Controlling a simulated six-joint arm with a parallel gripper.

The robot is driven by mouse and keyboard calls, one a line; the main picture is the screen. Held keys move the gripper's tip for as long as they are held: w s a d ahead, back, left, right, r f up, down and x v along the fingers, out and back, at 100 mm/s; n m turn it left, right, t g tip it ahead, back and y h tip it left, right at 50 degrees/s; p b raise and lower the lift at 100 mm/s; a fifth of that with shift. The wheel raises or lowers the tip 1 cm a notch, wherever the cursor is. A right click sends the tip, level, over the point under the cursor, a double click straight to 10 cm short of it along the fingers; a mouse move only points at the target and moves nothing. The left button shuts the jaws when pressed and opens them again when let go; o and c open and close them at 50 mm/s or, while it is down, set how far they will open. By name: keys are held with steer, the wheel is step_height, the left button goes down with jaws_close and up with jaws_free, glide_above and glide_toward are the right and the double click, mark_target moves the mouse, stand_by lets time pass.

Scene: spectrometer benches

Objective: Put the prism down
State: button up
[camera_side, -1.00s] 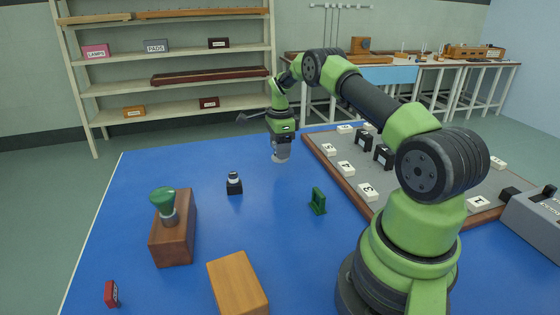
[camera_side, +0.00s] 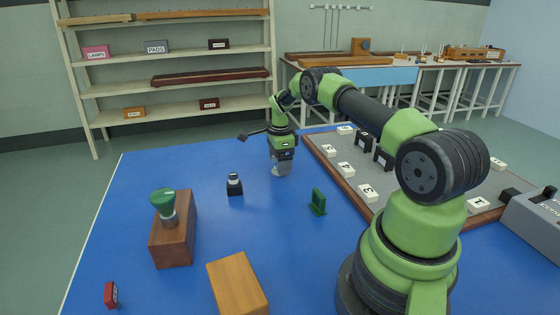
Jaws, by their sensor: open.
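My gripper (camera_side: 282,167) points straight down just above the blue table, left of the grey board's edge. Its jaws are open. A small pale grey, glassy-looking piece (camera_side: 281,171) is at the fingertips, low against the blue surface; it looks like the prism. It is too small to tell where the fingers end and the piece begins, or whether it touches the table.
A small black holder with a white top (camera_side: 234,184) stands to the left, and a green bracket (camera_side: 318,202) nearer right. The grey board (camera_side: 400,190) has numbered white tags. Blue table around the gripper is clear.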

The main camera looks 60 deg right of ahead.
step_height(320, 180, up, 12)
steer(key=s+a+r+n+t, duration=0.2)
steer(key=a+r+n, duration=0.4)
steer(key=a+r, duration=0.3)
steer(key=s+a+r+n+t, duration=0.2)
steer(key=a+r+n, duration=0.3)
steer(key=a+r, duration=0.35)
steer(key=s+a+n+t+y, duration=0.1)
steer(key=s+a+n, duration=0.5)
steer(key=s, duration=0.2)
steer(key=s+a+n+t+y, duration=0.1)
steer(key=s+a+n+t, duration=0.1)
steer(key=s+a+n, duration=0.3)
steer(key=s+n, duration=0.1)
steer(key=s, duration=0.2)
steer(key=shift+s+a, duration=0.35)
steer(key=shift+a, duration=0.05)
